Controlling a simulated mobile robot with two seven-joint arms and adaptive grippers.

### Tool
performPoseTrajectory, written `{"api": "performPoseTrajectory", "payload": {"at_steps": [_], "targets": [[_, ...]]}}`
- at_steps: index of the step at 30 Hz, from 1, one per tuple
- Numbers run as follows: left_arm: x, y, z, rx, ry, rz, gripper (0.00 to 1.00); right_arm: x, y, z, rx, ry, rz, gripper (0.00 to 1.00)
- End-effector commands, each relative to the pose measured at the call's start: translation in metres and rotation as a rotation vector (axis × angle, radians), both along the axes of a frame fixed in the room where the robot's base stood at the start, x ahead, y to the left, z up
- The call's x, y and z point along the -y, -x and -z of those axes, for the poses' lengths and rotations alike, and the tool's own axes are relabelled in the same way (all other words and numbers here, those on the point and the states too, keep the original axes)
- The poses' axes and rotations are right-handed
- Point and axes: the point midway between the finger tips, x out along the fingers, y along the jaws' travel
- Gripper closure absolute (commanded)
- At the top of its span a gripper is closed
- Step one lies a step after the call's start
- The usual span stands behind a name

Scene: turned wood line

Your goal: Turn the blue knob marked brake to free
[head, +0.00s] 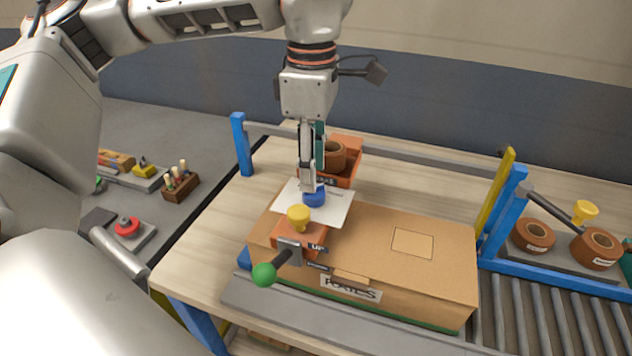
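The blue knob (315,197) sits on a white plate (337,211) behind the yellow knob. My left gripper (312,187) points straight down over the blue knob, with its fingertips at the knob's top. The fingers hide part of the knob, and I cannot tell whether they are closed on it. The plate's markings are too small and too covered to read, so the knob's setting is unclear. My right gripper is not in view.
A yellow knob (298,216) and a green-ended lever (265,274) stand just in front. A cardboard box (441,252) lies to the right. An orange bin (352,177) stands behind the gripper. A blue post (241,144) and grey rail (400,162) border the table's back.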

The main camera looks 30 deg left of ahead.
Motion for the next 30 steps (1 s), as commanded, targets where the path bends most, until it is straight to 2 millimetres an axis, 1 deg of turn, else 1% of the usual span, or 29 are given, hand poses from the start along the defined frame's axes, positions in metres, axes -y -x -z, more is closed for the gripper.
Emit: {"api": "performPoseTrajectory", "payload": {"at_steps": [1,3,9,13,20,21,24,30], "targets": [[0.000,0.001,0.010,-0.004,-0.001,0.002,0.65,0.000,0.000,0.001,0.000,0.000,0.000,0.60],[0.000,0.001,0.020,-0.004,-0.001,0.001,0.65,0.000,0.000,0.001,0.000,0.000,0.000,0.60],[0.000,0.000,0.042,-0.002,0.000,0.001,0.65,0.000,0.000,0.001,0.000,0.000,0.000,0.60],[0.000,0.000,0.047,0.000,0.000,0.001,0.65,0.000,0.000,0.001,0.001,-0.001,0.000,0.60],[0.000,0.000,0.047,0.000,0.000,0.001,0.65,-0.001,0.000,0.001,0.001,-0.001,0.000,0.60],[0.000,0.000,0.047,0.000,0.000,0.001,0.70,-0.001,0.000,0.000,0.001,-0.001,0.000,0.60],[0.000,0.000,0.047,0.000,0.000,0.001,0.94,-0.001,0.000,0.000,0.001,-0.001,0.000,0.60],[0.000,0.000,0.047,0.000,0.000,-0.003,0.93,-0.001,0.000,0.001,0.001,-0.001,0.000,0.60]]}}
